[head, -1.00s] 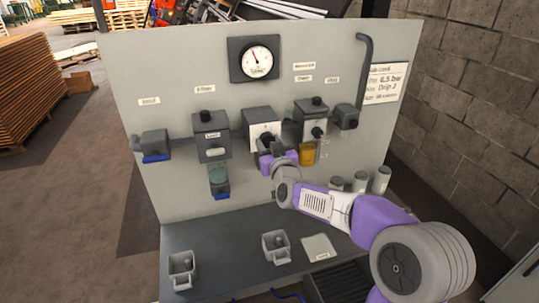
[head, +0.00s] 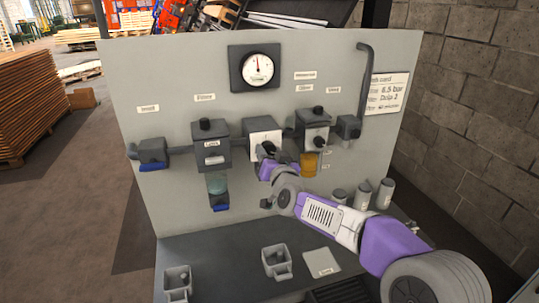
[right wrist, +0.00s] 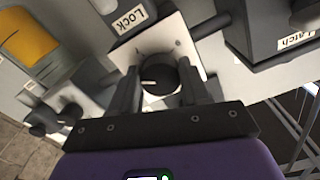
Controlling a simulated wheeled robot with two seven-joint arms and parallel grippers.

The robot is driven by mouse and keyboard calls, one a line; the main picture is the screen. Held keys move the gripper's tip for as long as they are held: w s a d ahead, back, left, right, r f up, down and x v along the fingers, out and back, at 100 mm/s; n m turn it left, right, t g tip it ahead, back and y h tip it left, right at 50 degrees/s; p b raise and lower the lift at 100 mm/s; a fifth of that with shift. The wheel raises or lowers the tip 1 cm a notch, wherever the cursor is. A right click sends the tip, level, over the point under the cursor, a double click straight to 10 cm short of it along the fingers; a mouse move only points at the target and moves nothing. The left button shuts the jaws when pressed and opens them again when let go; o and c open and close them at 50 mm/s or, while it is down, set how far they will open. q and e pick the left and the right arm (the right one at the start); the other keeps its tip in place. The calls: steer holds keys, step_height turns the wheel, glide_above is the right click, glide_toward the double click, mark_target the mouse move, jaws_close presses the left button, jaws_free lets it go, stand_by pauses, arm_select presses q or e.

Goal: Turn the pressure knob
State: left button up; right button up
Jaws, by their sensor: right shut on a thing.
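The pressure knob (right wrist: 160,76) is round and black with a white pointer line, on a white plate, in the right wrist view. My right gripper (right wrist: 155,88) has one finger on each side of the knob and is shut on it. In the head view my right gripper (head: 268,152) reaches the regulator block (head: 263,127) in the middle of the panel and mostly hides the knob. The pressure gauge (head: 257,68) above has its needle pointing nearly straight up. My left gripper is not in view.
A filter housing (head: 209,150) with a bowl stands left of the regulator, and a lubricator (head: 312,128) with an amber bowl (head: 309,164) right of it. A card (head: 386,92) reads 6.5 bar. Grey cups (head: 277,262) stand on the bench (head: 215,262) below.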

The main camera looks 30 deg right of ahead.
steer(key=o, duration=1.1)
steer(key=shift+c, duration=0.2)
steer(key=shift+s, duration=0.1)
steer(key=v, duration=0.7)
steer(key=shift+s+p, duration=0.2)
steer(key=shift+p, duration=0.1)
steer(key=shift+a, duration=0.1)
